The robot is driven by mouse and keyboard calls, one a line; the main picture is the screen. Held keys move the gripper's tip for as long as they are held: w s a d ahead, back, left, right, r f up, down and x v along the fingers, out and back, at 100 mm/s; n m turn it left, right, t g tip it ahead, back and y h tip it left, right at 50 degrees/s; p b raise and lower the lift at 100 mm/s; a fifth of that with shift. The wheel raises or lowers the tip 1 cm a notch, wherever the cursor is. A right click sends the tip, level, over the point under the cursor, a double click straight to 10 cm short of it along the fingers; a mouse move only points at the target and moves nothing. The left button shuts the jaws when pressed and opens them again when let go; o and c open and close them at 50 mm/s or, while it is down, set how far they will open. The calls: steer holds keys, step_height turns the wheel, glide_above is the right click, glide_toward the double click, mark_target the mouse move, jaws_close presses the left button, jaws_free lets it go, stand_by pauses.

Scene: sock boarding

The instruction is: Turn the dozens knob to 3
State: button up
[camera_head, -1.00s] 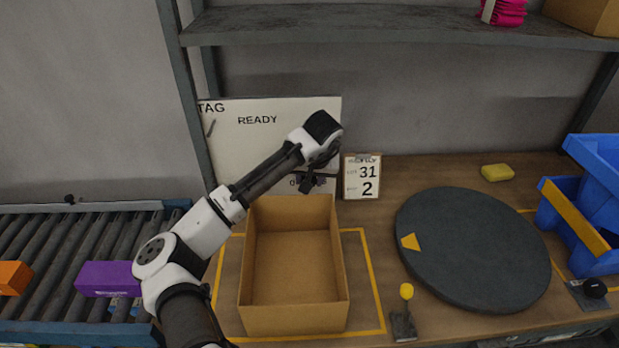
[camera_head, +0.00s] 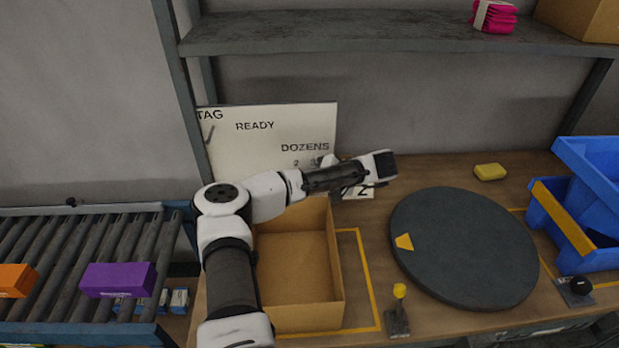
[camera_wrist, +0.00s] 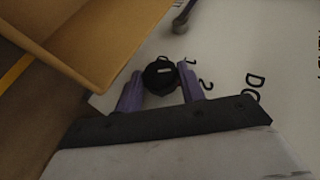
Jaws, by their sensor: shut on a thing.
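The white panel (camera_head: 265,135) stands at the back left and reads TAG, READY and DOZENS, with the numbers 2 and 3 partly showing below. The dozens knob (camera_wrist: 159,76) is round and black in the wrist view, with the numbers 1 and 2 printed beside it. My gripper (camera_wrist: 160,86) has its two purple fingers on either side of the knob and is shut on it. I cannot tell which number the knob points to. In the head view my arm hides the knob and the fingertips.
An open cardboard box (camera_head: 334,285) stands just in front of the panel. A small order card (camera_head: 360,192) is mostly hidden behind my arm. A dark round turntable (camera_head: 465,250), a yellow-topped lever (camera_head: 399,291) and a blue bin (camera_head: 590,165) are to the right.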

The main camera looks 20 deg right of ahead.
steer(key=y, duration=0.1)
steer(key=t+y, duration=0.1)
steer(key=m+t+y, duration=0.1)
steer(key=shift+d+f+y, duration=0.1)
steer(key=shift+d+y, duration=0.15)
steer(key=shift+y, duration=0.15)
steer(key=shift+f+m+t+y, duration=0.25)
steer(key=shift+m+t+y, duration=0.35)
steer(key=shift+y, duration=0.4)
steer(key=o, duration=1)
steer(key=shift+a, duration=0.1)
steer(key=shift+f, duration=0.1)
steer(key=shift+s, duration=0.15)
